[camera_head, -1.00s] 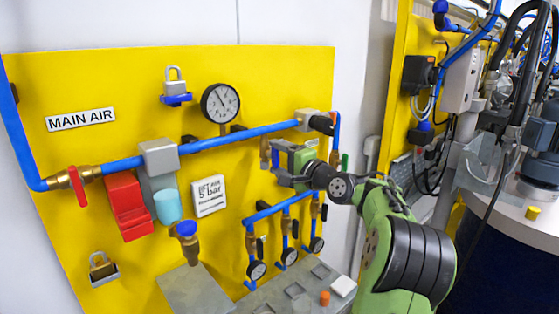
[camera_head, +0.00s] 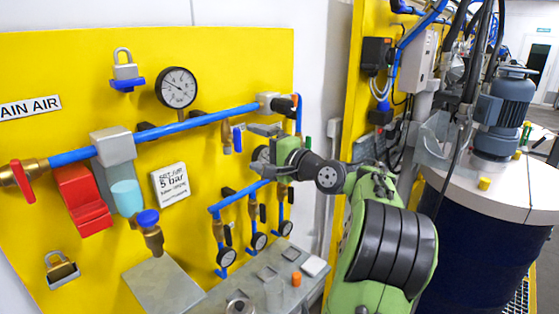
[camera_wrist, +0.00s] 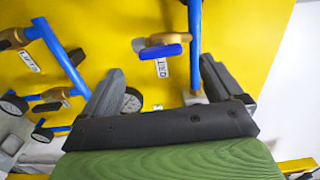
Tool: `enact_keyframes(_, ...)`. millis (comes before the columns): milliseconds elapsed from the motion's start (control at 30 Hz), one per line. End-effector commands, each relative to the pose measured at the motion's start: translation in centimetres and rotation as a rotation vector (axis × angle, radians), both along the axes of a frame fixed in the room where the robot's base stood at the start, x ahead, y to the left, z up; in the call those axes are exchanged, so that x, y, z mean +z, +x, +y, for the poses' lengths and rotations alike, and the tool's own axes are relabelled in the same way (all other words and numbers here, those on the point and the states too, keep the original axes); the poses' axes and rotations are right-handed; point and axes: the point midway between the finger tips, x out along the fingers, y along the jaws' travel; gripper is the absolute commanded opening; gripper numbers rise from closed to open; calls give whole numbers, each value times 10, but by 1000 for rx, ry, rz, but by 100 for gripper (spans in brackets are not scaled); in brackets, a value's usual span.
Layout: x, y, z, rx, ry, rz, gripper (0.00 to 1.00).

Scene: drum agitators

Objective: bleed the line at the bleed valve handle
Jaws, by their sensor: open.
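A short blue lever handle on a brass valve (camera_head: 237,138) hangs below the right end of the main blue pipe; no readable label shows which handle is the bleed valve. The same blue handle (camera_wrist: 160,51) shows in the wrist view, beyond my fingertips and roughly between them. My gripper (camera_head: 260,150) is open and empty, just right of and below that handle, apart from it. In the wrist view my gripper's two fingers (camera_wrist: 160,80) are spread wide, with a small gauge (camera_wrist: 132,100) visible between them.
The yellow board carries a red-handled valve (camera_head: 23,181), a pressure gauge (camera_head: 177,87), a padlock (camera_head: 125,66) and a blue-knobbed brass valve (camera_head: 148,219). Several black-handled drops with small gauges (camera_head: 258,241) hang below my gripper. A motor-topped drum (camera_head: 490,200) stands at right.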

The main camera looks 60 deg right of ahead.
Motion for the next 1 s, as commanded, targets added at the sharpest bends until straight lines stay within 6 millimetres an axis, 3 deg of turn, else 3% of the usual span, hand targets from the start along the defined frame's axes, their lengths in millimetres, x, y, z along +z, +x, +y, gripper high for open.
enact_keyframes(200, -2, -62, 5, -6, 0, 1, 94)
enact_keyframes(400, -1, -92, 10, -1, 0, 0, 94)
enact_keyframes(1000, 0, -95, 11, 1, 0, 0, 94)
